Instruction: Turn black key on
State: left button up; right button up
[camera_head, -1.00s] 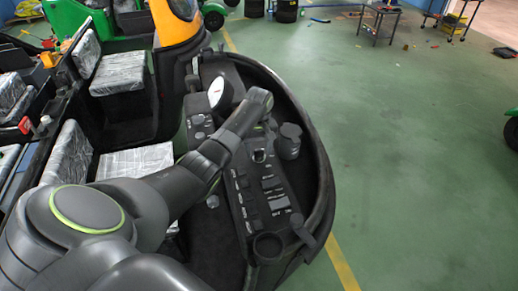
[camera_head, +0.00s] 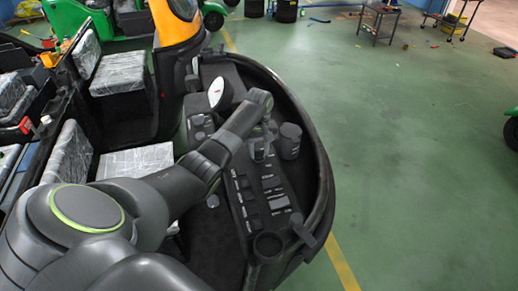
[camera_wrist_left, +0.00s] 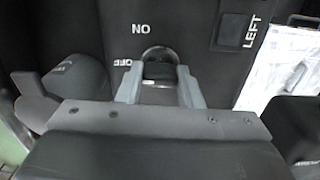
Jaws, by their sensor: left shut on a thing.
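The black key (camera_wrist_left: 158,68) sits in a round silver-rimmed switch on the dark dashboard panel. It shows in the left wrist view between the two grey fingers of my left gripper (camera_wrist_left: 160,92). The fingers are shut on its sides. White labels, one reading like "NO" and one upside-down "OFF", lie beside the switch. In the head view my left gripper (camera_head: 259,151) reaches down onto the panel and largely hides the key. My right gripper is not in view.
A dark round cup-like part (camera_head: 289,141) stands on the panel right of my gripper. A row of labelled buttons (camera_head: 251,205) runs below it. The curved dashboard rim (camera_head: 322,190) borders the panel. Plastic-wrapped seats (camera_head: 135,161) are at left.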

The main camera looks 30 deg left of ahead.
pick_arm(q)
jog(key=m+p, duration=0.1)
jog(key=m, duration=0.4)
jog(key=shift+m, duration=0.3)
jog(key=m, duration=0.5)
jog(key=shift+r+m, duration=0.1)
jog(key=shift+m, duration=0.3)
jog(key=o, duration=1)
